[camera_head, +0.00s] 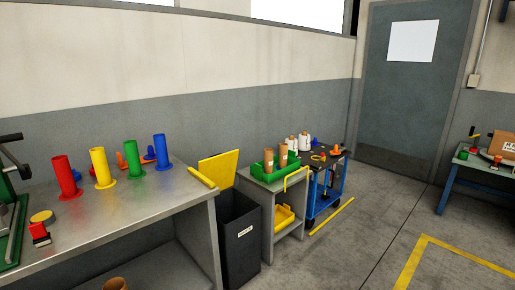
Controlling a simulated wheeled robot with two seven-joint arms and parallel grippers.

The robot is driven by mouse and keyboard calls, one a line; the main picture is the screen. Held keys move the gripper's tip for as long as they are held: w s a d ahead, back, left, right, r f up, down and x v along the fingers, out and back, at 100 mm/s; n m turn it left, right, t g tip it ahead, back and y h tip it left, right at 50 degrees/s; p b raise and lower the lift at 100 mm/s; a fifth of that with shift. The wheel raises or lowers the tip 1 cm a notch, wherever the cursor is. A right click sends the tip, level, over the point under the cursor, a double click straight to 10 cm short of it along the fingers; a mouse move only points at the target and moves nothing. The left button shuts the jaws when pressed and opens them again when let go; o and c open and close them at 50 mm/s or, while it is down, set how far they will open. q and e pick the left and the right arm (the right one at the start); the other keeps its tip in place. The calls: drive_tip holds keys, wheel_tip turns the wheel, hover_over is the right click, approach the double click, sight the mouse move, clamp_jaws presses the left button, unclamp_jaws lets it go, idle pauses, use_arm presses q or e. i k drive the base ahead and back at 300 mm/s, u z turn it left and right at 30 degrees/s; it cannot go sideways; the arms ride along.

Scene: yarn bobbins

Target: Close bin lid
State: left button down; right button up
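A dark grey bin (240,240) with a small white label stands on the floor between the metal workbench and a small shelf unit. Its yellow lid (218,169) is raised, tilted up at the back of the bin, so the bin stands open. The near left part of the bin is hidden by the workbench. Neither of my grippers is in view.
The metal workbench (140,209) at left holds red, yellow, green and blue posts. A small shelf (295,187) right of the bin carries a green crate (263,170). A blue cart (323,202) stands beyond.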

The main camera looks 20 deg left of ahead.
sight(220, 168)
drive_tip(key=z, duration=0.2)
drive_tip(key=i, duration=1.15)
drive_tip(key=u, duration=0.9)
